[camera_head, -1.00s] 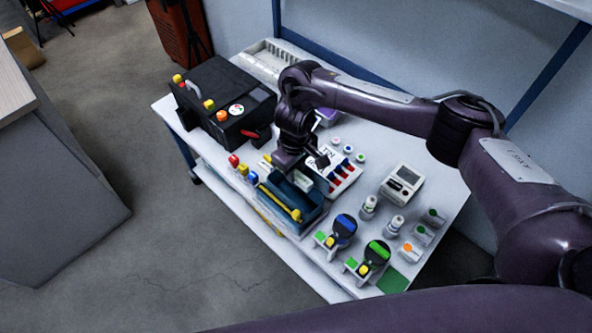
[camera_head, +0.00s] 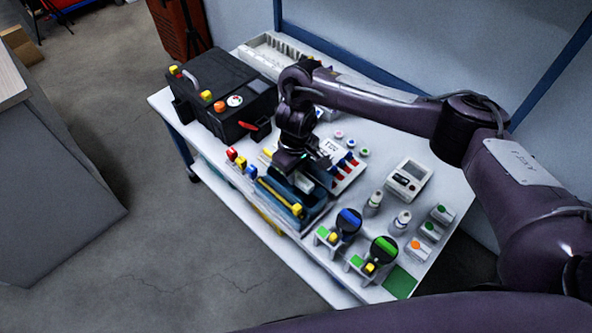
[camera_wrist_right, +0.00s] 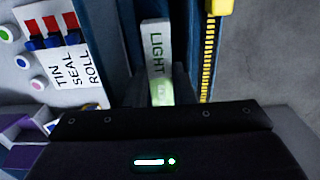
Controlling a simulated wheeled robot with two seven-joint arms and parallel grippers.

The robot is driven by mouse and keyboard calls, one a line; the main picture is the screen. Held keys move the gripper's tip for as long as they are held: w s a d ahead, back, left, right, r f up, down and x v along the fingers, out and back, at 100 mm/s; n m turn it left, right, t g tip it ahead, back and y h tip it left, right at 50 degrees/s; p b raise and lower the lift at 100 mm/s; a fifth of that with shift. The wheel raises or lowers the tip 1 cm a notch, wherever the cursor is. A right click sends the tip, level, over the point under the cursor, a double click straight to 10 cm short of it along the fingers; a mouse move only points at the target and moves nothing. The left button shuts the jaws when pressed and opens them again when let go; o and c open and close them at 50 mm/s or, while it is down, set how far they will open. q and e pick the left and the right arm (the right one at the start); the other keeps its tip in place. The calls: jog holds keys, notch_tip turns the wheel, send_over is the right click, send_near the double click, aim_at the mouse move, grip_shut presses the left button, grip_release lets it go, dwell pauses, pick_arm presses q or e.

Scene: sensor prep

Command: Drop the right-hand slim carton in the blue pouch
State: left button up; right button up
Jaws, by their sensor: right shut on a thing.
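My right gripper (camera_head: 298,170) is low over the blue pouch (camera_head: 312,210), which lies open on the white table with a yellow zip along its near side. In the right wrist view the gripper (camera_wrist_right: 160,88) is shut on a slim white carton (camera_wrist_right: 156,42) with green lettering reading LIGHT. The carton is between the blue walls of the pouch (camera_wrist_right: 115,45), apparently over or in its opening; its depth is hard to tell. In the head view the gripper mostly hides the carton. My left gripper is not in view.
A white card reading TIN SEAL ROLL (camera_wrist_right: 78,68) with red and blue pieces stands beside the pouch. A black case (camera_head: 222,100) is at the back left. Round-topped devices (camera_head: 348,222), small bottles (camera_head: 373,203) and a white meter (camera_head: 408,180) stand to the right.

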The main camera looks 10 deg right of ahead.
jog(key=o, duration=1)
jog(key=shift+o, duration=0.4)
jog(key=shift+w+d, duration=0.1)
jog(key=shift+r, duration=0.1)
